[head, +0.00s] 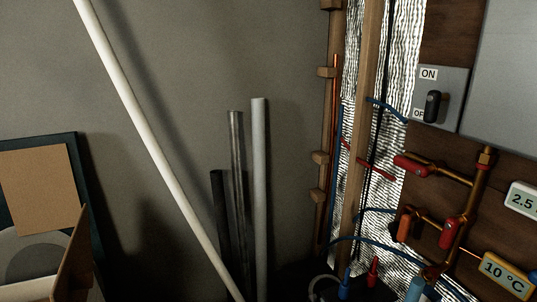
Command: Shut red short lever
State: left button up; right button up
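Several red handles show on the copper pipework at the right of the head view. One red handle (411,166) lies roughly level on the upper pipe. A lower red handle (449,232) stands nearly upright beside the vertical pipe, and an orange-red handle (404,226) is to its left. A small red piece (373,270) stands upright near the bottom edge. I cannot tell which of these is the short lever. Neither of my grippers is in view.
A grey switch box (443,95) marked ON is above the pipes. Display tags read 2.5 (523,199) and 10 °C (507,276). A wooden stud (358,130) and blue tubing (375,243) are left of the handles. A white pole (150,145) leans across the grey wall.

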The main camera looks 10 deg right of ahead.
aim_at(449, 230)
jog(key=z, duration=1.35)
